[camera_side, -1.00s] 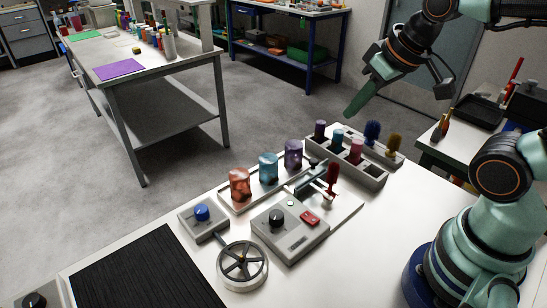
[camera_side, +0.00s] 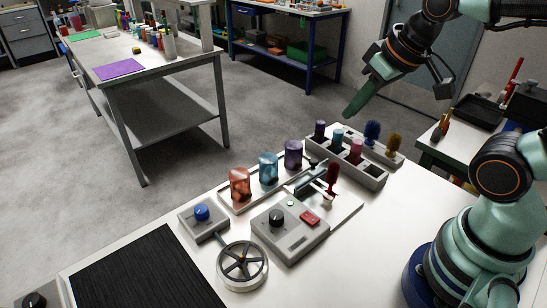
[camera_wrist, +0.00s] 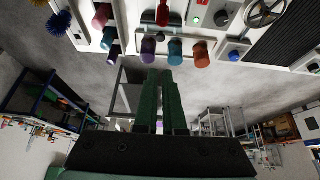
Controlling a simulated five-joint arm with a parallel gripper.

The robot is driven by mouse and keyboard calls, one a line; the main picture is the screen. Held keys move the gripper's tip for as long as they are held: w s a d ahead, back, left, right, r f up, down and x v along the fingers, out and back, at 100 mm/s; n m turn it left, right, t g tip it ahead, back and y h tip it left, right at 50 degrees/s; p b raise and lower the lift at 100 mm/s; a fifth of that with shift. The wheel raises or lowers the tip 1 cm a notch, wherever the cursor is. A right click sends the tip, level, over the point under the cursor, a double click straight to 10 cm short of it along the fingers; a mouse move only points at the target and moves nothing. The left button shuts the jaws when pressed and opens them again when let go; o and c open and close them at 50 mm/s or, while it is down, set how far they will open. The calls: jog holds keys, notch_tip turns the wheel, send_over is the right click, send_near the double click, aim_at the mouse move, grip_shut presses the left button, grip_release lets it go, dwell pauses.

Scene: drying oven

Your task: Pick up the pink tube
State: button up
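The pink tube (camera_side: 356,150) stands upright in the grey rack (camera_side: 372,177), at the near end of a row with a blue tube (camera_side: 337,139) and a dark purple tube (camera_side: 320,130). In the wrist view the pink tube (camera_wrist: 101,17) is at the upper left, beyond my fingertips. My gripper (camera_side: 350,112) hangs in the air behind and above the rack, apart from every tube. In the wrist view my gripper's (camera_wrist: 160,73) two green fingers lie close together, their tips meeting, with nothing held.
Blue (camera_side: 372,131) and yellow (camera_side: 394,142) brushes stand along the rack's far side. A tray with orange (camera_side: 240,184), light blue (camera_side: 268,168) and purple (camera_side: 293,154) cylinders lies left of it.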

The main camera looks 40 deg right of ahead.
jog(key=o, duration=0.9)
jog(key=shift+c, duration=0.2)
jog(key=m+g, duration=0.6)
jog(key=m, duration=1.2)
send_over(358, 141)
notch_tip(358, 141, down, 7)
jog(key=f, duration=0.7)
jog(key=shift+w+a+f, duration=0.1)
jog(key=shift+w+a, duration=0.05)
jog(key=shift+a, duration=0.25)
jog(key=shift+s+d+f, duration=0.1)
jog(key=shift+d+f, duration=0.05)
jog(key=shift+f, duration=1.15)
jog(key=shift+s+d+f, duration=0.1)
jog(key=shift+d+f, duration=0.05)
jog(key=shift+f, duration=1.1)
